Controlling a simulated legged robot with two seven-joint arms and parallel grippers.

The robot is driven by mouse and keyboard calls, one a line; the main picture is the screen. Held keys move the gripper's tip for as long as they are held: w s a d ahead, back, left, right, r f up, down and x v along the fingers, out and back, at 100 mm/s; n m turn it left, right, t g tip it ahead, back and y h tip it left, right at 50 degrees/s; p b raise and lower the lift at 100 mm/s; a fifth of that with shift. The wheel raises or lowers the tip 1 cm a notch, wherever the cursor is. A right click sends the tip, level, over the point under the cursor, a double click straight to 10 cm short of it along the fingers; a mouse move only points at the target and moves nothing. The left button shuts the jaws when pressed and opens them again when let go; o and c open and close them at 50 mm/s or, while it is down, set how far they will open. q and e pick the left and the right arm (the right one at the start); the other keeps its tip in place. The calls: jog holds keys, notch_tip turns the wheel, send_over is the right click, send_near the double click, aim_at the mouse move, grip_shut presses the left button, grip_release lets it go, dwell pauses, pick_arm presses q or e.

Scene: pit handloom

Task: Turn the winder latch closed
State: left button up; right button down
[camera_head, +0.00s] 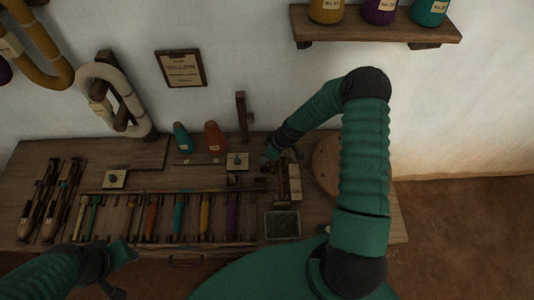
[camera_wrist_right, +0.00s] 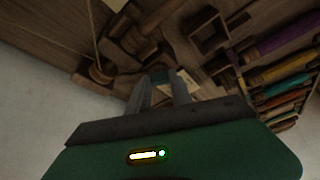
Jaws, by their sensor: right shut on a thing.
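The wooden bobbin winder (camera_head: 294,182) stands on the bench, right of centre in the head view. In the wrist view its dark wooden parts (camera_wrist_right: 130,42) lie just beyond my fingers. My right gripper (camera_head: 268,157) reaches down at the winder's back left side. Its two fingers (camera_wrist_right: 163,88) are close together and shut on a small part, which I take to be the winder latch; the fingers hide most of it, so its angle cannot be told. My left gripper (camera_head: 118,256) hangs over the bench's front left edge, away from the winder; its jaw gap is unclear.
A round wooden disc (camera_head: 326,166) is right of the winder. A dark tray (camera_head: 282,225) sits in front of it. A rack of coloured bobbins (camera_head: 178,215) fills the middle, with shuttles (camera_head: 50,200) at left. Teal and orange cones (camera_head: 213,137) stand behind.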

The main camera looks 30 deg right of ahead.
jog(key=m, duration=0.2)
jog(key=m+h, duration=0.1)
jog(key=m, duration=0.1)
jog(key=m+h+p, duration=0.1)
jog(key=m, duration=0.1)
jog(key=shift+w+a+r+t, duration=0.2)
jog(key=shift+r+t, duration=0.05)
jog(key=shift+t, duration=0.15)
jog(key=m+h, duration=0.1)
jog(key=m, duration=0.2)
jog(key=shift+a+m+h+p, duration=0.1)
jog(key=shift+m+h+p, duration=0.2)
jog(key=shift+p, duration=0.05)
jog(key=shift+w+m+g+h+p, duration=0.1)
jog(key=shift+m+g+h+p, duration=0.3)
jog(key=shift+m, duration=1)
jog(key=c, duration=1.4)
grip_release()
jog(key=shift+o, duration=1.2)
jog(key=shift+f, duration=0.15)
